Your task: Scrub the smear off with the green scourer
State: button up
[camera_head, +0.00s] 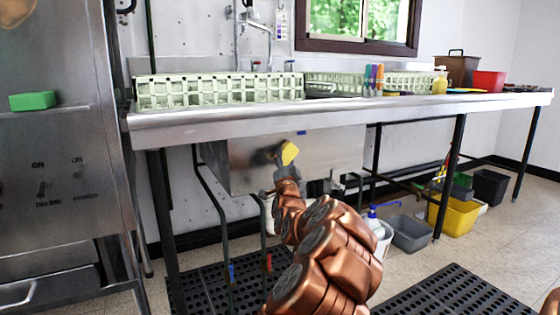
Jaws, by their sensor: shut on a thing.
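The green scourer (32,101) is a flat green block on the ledge of the steel machine (60,190) at the left. A brown smear (14,12) shows on the machine's upper front, cut by the top-left corner of the picture. My gripper (284,158) is in front of the sink's steel side, well right of the green scourer and apart from it. It is shut on a small yellow piece (289,152), which looks like a sponge. The fingers are small in this view and partly hidden.
A long steel counter (400,104) carries pale green racks (220,92), several coloured bottles (373,78) and a red tub (489,81). Buckets (411,232) stand under it. Black mats (215,285) lie on the floor. A gap separates machine and counter legs.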

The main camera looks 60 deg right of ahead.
jog(key=shift+w, duration=0.2)
jog(key=shift+c, duration=0.5)
jog(key=shift+w+a+p, duration=0.25)
jog(key=shift+w+a, duration=0.4)
jog(key=shift+a, duration=0.4)
jog(key=shift+w+a+p, duration=0.25)
jog(key=shift+w+a, duration=0.4)
jog(key=shift+a, duration=0.45)
jog(key=shift+w+a+p, duration=0.25)
jog(key=shift+w+a, duration=0.4)
jog(key=shift+a, duration=0.4)
jog(key=shift+w+a+p, duration=0.3)
jog(key=shift+w+a, duration=0.25)
jog(key=shift+a, duration=0.2)
jog(key=shift+w+a+p, duration=0.25)
jog(key=shift+w+a, duration=0.25)
jog(key=shift+a, duration=0.2)
jog(key=b, duration=0.3)
send_near(253, 157)
jog(key=shift+s+d+r, duration=0.45)
jog(key=shift+d+r, duration=0.05)
jog(key=shift+r, duration=0.15)
jog(key=shift+s+d+r, duration=0.4)
jog(key=shift+d+r, duration=0.15)
jog(key=shift+r, duration=0.05)
jog(key=shift+s+a, duration=0.45)
jog(key=shift+s, duration=0.2)
jog(key=shift+s+a, duration=0.4)
jog(key=shift+s, duration=0.2)
